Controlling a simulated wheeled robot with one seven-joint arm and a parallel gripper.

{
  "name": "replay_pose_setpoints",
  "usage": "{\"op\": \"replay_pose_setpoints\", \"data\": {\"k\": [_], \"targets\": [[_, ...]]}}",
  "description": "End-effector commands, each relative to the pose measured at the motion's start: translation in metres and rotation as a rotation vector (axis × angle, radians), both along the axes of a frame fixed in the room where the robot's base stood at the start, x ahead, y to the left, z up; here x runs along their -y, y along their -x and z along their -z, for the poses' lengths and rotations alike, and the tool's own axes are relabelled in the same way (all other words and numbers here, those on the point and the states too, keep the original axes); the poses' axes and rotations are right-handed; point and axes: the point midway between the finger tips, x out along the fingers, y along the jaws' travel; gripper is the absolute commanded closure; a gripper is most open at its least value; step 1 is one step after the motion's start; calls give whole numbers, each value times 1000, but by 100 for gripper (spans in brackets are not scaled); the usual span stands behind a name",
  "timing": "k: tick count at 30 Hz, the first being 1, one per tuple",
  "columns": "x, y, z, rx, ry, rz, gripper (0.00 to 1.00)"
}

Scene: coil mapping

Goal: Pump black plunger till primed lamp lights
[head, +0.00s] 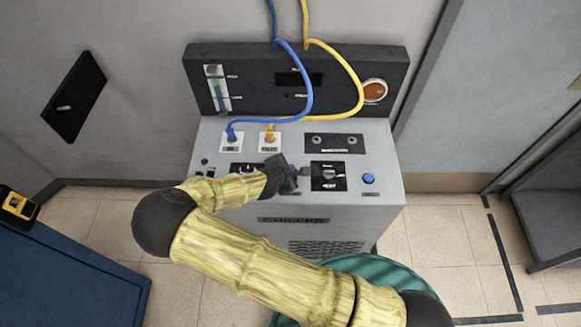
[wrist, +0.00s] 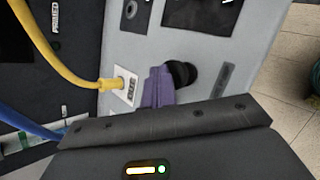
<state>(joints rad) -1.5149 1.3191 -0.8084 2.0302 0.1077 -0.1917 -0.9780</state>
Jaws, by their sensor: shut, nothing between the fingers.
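The black plunger (wrist: 183,73) is a round dark knob on the grey console top, seen in the wrist view. My gripper (wrist: 157,75) is shut and empty, its purple fingers beside the knob and overlapping its edge; I cannot tell whether they touch. In the head view my gripper (head: 297,174) is low over the middle of the console top and largely hides the plunger. The primed lamp (head: 287,95) is a small spot on the dark back panel and looks unlit. Its PRIMED label (wrist: 55,19) shows at the wrist view's upper left.
The grey console (head: 375,150) carries a blue hose (head: 311,85) and a yellow hose (head: 357,85). A black selector panel (head: 329,176) and a blue button (head: 368,179) lie right of my gripper. An orange round dial (head: 374,90) and a level gauge (head: 217,90) flank the back panel.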

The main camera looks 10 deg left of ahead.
Motion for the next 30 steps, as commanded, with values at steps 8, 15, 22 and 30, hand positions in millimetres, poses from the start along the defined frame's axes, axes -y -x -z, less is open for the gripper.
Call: {"op": "replay_pose_setpoints", "data": {"k": [8,15,22,30], "targets": [[-1,1,-16,-1,0,-1,100],[-1,1,-25,-1,-1,-1,100],[-1,1,-24,0,0,0,100],[-1,1,-38,-1,-1,-1,100]]}}
